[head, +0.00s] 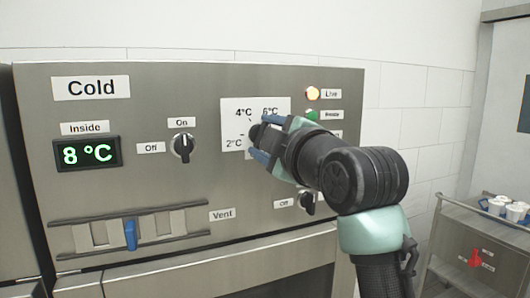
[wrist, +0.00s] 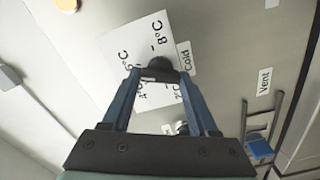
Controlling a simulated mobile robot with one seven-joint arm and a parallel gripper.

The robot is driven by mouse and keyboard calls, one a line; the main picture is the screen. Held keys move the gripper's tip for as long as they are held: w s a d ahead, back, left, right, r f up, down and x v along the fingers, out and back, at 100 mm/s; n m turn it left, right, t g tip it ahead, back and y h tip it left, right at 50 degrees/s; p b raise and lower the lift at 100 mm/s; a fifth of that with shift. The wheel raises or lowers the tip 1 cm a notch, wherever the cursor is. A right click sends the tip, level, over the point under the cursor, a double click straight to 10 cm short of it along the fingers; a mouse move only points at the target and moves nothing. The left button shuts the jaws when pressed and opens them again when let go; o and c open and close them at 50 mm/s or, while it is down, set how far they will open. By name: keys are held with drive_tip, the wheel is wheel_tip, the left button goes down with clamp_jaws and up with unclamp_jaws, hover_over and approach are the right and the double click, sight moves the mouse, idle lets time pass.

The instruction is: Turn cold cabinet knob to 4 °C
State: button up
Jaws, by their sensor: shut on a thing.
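The cold cabinet knob is black and sits on a white dial plate (head: 229,112) marked 2, 4 and 6 °C in the head view. The wrist view shows the knob (wrist: 160,69) between my blue fingers, with 6 °C and 8 °C readable on the plate (wrist: 122,45). My gripper (head: 262,140) is shut on the knob; it also shows in the wrist view (wrist: 158,78). The fingers hide most of the knob in the head view, and I cannot tell where its pointer stands. The Inside display (head: 87,154) reads 8 °C in green.
An On/Off switch (head: 183,148) is left of the dial. A lower black knob (head: 307,202) is close beneath my arm. A blue vent slider (head: 130,233) is lower left. A cart (head: 455,232) with cups stands right.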

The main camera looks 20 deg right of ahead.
drive_tip(key=n+b, duration=0.4)
drive_tip(key=n, duration=0.6)
drive_tip(key=shift+f, duration=0.15)
drive_tip(key=shift+n, duration=0.4)
drive_tip(key=o, duration=1.4)
drive_tip(key=shift+a, duration=0.1)
